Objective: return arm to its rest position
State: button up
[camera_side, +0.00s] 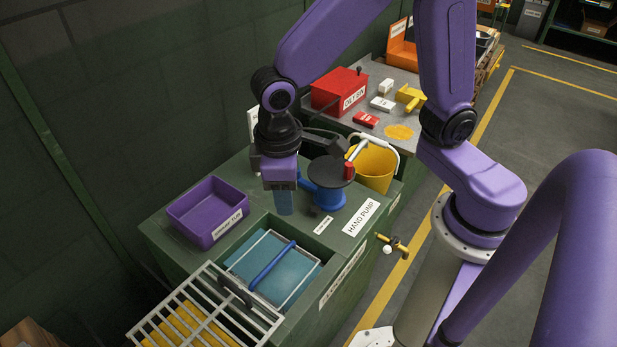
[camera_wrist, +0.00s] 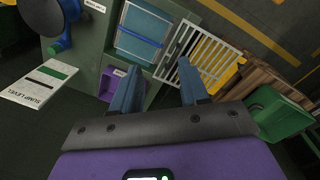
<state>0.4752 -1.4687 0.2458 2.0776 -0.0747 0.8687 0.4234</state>
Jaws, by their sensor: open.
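My gripper (camera_side: 284,207) points down over the green bench (camera_side: 160,233), between the purple tub and the blue hand pump. In the wrist view its two blue fingers (camera_wrist: 158,75) stand apart with nothing between them. The blue hand pump (camera_side: 327,195), with a dark round top, is just right of my gripper in the side view and partly hidden by it. The purple tub (camera_side: 208,212) is to its left and looks empty. Whether the fingertips touch the bench cannot be told.
A teal-bottomed basin with a blue bar (camera_side: 272,265) is sunk in the bench front. A white grate (camera_side: 205,310) lies beside it. A yellow bucket (camera_side: 372,168) stands behind the pump. A red bin (camera_side: 338,92) is on the back counter. A sump level sign (camera_wrist: 38,83) stands near the pump.

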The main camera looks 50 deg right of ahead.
jog(key=s+d+r+n, duration=0.2)
jog(key=s+d, duration=0.4)
jog(key=s+d+r+n+y, duration=0.1)
jog(key=s+d+n, duration=0.2)
jog(key=s+d, duration=0.4)
jog(key=shift+r, duration=0.35)
